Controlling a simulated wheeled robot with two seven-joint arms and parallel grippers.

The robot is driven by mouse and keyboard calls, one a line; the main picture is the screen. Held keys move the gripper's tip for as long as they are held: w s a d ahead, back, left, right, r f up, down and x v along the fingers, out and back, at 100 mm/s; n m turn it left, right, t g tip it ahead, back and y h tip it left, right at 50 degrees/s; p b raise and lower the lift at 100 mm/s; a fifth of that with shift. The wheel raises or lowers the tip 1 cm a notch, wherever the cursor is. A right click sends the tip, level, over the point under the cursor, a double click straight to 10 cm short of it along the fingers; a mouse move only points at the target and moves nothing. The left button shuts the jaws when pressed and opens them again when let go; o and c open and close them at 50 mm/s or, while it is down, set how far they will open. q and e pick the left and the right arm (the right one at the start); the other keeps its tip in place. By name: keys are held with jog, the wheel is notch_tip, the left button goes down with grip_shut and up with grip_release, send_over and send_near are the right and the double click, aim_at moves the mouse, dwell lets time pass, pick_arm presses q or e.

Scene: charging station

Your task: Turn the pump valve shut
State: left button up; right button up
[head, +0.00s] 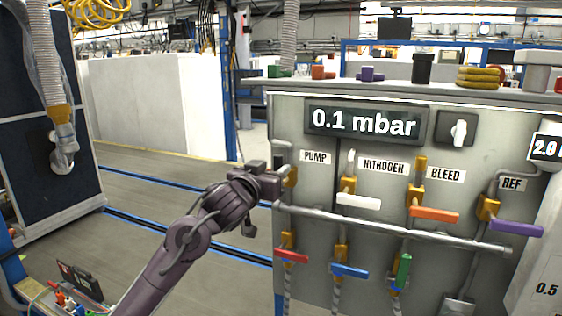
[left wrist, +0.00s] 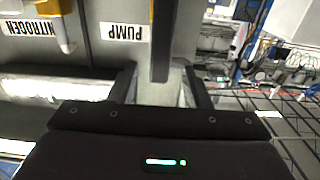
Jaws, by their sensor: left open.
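The panel's PUMP label (head: 316,157) is at the upper left of the grey panel, and it shows upside down in the left wrist view (left wrist: 124,32). In the left wrist view, a dark upright bar (left wrist: 160,45), which looks like the pump valve's handle, reaches down between the two spread fingers of my left gripper (left wrist: 160,88). I cannot tell whether a finger touches it. My right gripper is not in view.
A display (head: 364,123) reads 0.1 mbar. To the right are the white nitrogen handle (head: 358,201), orange bleed handle (head: 434,214) and purple ref handle (head: 515,229). A horizontal pipe (head: 390,228) crosses below, above red, blue and green handles. The floor left of the panel is open.

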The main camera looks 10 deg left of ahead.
aim_at(277, 166)
pick_arm(q)
jog(key=w, duration=0.2)
jog(key=w+d+p, duration=0.1)
jog(key=w, duration=0.2)
jog(key=shift+w, duration=0.35)
grip_shut()
